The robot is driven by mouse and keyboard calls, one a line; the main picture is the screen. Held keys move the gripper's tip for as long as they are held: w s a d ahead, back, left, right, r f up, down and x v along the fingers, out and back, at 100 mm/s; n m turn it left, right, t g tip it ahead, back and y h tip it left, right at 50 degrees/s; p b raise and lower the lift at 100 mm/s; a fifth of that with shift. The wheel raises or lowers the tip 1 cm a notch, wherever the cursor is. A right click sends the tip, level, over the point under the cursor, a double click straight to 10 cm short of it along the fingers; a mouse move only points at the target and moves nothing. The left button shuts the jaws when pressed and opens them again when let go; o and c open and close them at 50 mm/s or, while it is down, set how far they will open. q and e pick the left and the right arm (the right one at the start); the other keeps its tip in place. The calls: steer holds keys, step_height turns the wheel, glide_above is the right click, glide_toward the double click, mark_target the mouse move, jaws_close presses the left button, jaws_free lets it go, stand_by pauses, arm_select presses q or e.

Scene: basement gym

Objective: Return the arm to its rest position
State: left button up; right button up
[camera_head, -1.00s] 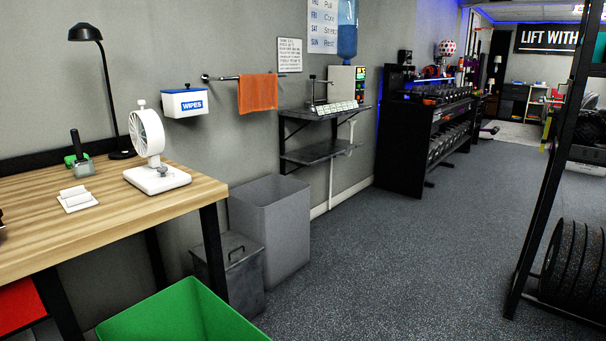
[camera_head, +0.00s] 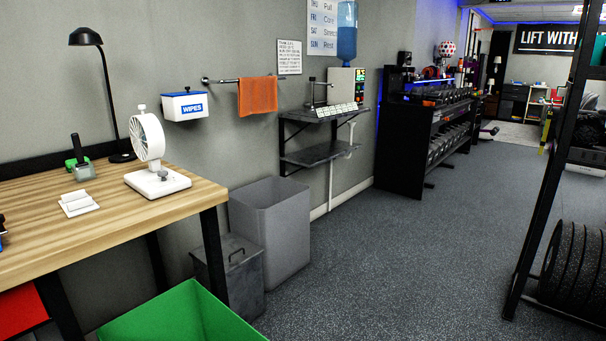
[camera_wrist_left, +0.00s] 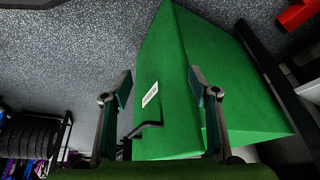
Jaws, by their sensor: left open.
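My left gripper (camera_wrist_left: 163,92) shows in the left wrist view. Its two fingers are spread apart with nothing between them. Behind the fingers is the green bin (camera_wrist_left: 160,50), with a small white label on its side. The green bin also shows in the head view (camera_head: 180,318) at the bottom, in front of the wooden table. Neither gripper shows in the head view. My right gripper is not in any view.
The wooden table (camera_head: 110,215) stands at the left, with a white fan (camera_head: 155,150), a black lamp (camera_head: 88,38) and a white holder (camera_head: 78,203) on it. Grey bins (camera_head: 270,232) stand beside it. Dark floor (camera_head: 400,260) is clear in the middle. A rack with weight plates (camera_head: 575,262) is at right.

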arm_select(q)
steer(key=s+f+g+p, duration=0.2)
steer(key=s+f+p, duration=0.3)
steer(key=f+p, duration=0.8)
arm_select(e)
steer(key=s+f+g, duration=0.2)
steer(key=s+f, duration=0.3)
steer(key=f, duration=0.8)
arm_select(q)
steer(key=s+a+f+p, duration=0.1)
steer(key=s+p, duration=0.2)
steer(key=s, duration=0.3)
steer(key=s+a+f+g+p, duration=0.1)
steer(key=s+f+p, duration=0.1)
steer(key=s, duration=0.4)
steer(key=s+a+f+p, duration=0.1)
steer(key=s+a+p, duration=0.1)
steer(key=s+p, duration=0.2)
steer(key=shift+s+f+g+y, duration=0.3)
steer(key=shift+s+g, duration=0.1)
steer(key=shift+s, duration=0.5)
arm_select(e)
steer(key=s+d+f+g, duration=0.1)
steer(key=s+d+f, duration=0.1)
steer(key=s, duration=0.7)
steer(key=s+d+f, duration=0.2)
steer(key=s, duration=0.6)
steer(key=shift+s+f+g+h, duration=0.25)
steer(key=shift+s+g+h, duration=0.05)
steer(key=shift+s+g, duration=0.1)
